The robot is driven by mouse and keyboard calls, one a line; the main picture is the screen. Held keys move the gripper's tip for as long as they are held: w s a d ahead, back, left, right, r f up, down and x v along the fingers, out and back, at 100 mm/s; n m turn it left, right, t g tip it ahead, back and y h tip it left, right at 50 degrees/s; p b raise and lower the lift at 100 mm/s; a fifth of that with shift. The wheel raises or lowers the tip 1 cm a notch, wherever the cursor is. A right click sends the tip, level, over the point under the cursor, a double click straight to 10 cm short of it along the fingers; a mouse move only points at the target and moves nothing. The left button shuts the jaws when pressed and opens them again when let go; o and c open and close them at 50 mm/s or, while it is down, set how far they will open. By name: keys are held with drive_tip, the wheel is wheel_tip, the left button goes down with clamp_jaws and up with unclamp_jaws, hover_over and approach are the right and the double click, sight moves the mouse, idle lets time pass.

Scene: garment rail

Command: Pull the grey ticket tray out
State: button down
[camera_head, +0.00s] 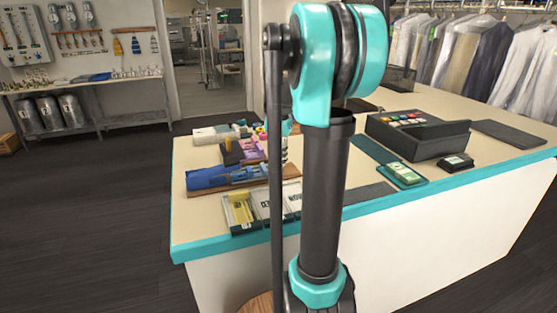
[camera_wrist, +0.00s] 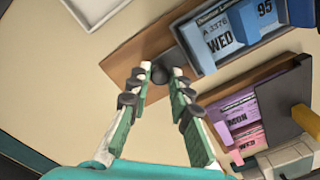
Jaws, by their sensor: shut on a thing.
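The slate-grey ticket tray (camera_wrist: 245,54) holds blue tickets marked WED at the upper right of the wrist view. It lies over a brown wooden board (camera_wrist: 122,62).
A darker tray with purple and pink tickets (camera_wrist: 243,115) stands close below the grey one in the wrist view. The counter (camera_head: 188,226) has a teal edge. A tray with yellow items (camera_head: 240,212) lies near it. A card terminal (camera_head: 455,162) stands further right.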

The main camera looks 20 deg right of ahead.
drive_tip(key=d, duration=0.7)
drive_tip(key=shift+d, duration=0.2)
drive_tip(key=c, duration=1.4)
unclamp_jaws()
drive_tip(key=shift+d, duration=0.1)
drive_tip(key=shift+o, duration=0.2)
drive_tip(key=shift+r, duration=0.15)
wheel_tip(320, 180, up, 12)
drive_tip(key=shift+s, duration=0.1)
